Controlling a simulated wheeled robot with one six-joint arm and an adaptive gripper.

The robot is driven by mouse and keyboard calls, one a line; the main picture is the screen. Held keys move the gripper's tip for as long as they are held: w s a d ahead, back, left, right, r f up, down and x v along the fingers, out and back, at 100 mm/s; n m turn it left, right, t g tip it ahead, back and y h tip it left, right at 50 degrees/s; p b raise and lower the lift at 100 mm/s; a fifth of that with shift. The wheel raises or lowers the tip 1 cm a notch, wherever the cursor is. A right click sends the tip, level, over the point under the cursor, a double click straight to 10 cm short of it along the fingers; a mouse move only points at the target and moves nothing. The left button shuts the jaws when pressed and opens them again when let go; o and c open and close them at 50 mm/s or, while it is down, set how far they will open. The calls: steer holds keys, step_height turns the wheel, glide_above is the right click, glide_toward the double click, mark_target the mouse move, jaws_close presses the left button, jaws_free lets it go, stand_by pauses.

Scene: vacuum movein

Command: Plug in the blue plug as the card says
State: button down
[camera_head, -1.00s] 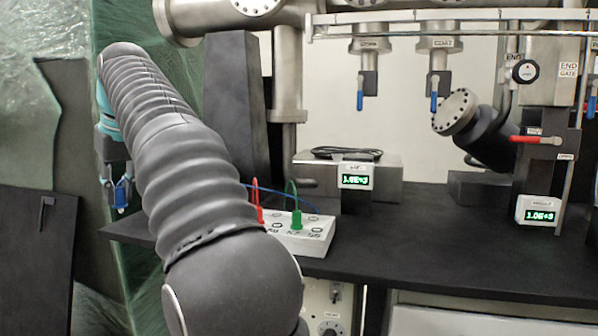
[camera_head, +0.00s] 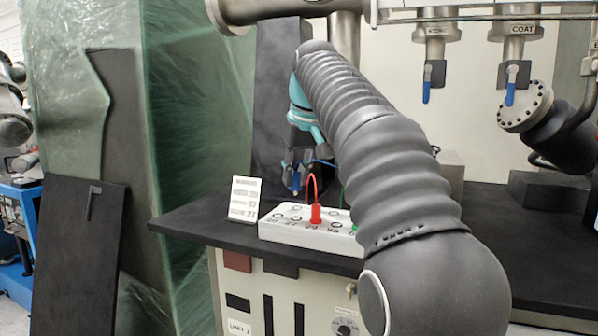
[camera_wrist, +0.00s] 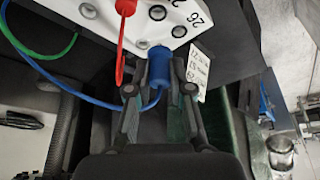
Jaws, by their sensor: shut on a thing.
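My gripper (camera_head: 297,180) is shut on the blue plug (camera_head: 295,183), above and behind the left part of the white socket box. In the wrist view the blue plug (camera_wrist: 159,66) sits between the fingertips (camera_wrist: 160,88), by the box's edge. I cannot tell if it touches. The red plug (camera_head: 316,214) stands upright in a middle socket.
The box and card are near the left end of the dark bench (camera_head: 200,226). A red, a green and a blue cable run close together at the box. A dark leaning panel (camera_head: 80,255) and green plastic sheeting (camera_head: 195,130) are at the left. Blue-handled valves (camera_head: 427,90) hang at the right.

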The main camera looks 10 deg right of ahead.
mark_target(298, 186)
steer(key=shift+f+b, duration=1.75)
steer(key=shift+f, duration=0.4)
steer(key=shift+s+r+p, duration=0.1)
steer(key=shift+p, duration=0.4)
steer(key=shift+f+b, duration=0.8)
steer(key=shift+f, duration=0.3)
stand_by(0.8)
steer(key=c, duration=1)
jaws_free()
steer(key=shift+o, duration=0.2)
steer(key=v, duration=1.2)
steer(key=shift+d, duration=0.1)
